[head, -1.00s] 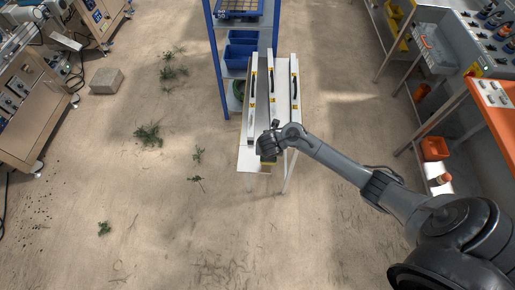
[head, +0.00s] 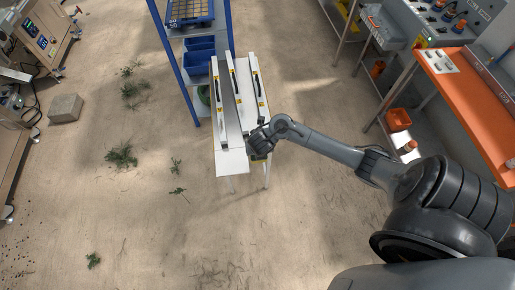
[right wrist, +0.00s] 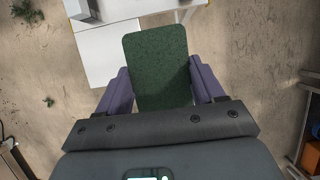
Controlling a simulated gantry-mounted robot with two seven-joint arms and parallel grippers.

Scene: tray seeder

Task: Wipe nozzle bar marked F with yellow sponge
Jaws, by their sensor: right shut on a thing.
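My right gripper (head: 261,146) is shut on the sponge, above the front right part of a small white table (head: 231,162). In the right wrist view the sponge's dark green face (right wrist: 158,65) shows between the two purple-grey fingers; a bit of yellow shows under the gripper in the head view. Three long nozzle bars lie side by side on the table: left (head: 216,105), middle (head: 233,80) and right (head: 254,72). They carry small yellow labels, too small to read. The gripper is near the front ends of the middle and right bars; contact cannot be told. My left gripper is out of view.
A blue rack (head: 161,45) with blue bins (head: 199,47) stands behind the table at left. An orange bench (head: 455,80) is at right, with an orange bin (head: 398,119) below. Weeds (head: 121,156) and a block (head: 66,108) lie on the floor. The floor before the table is clear.

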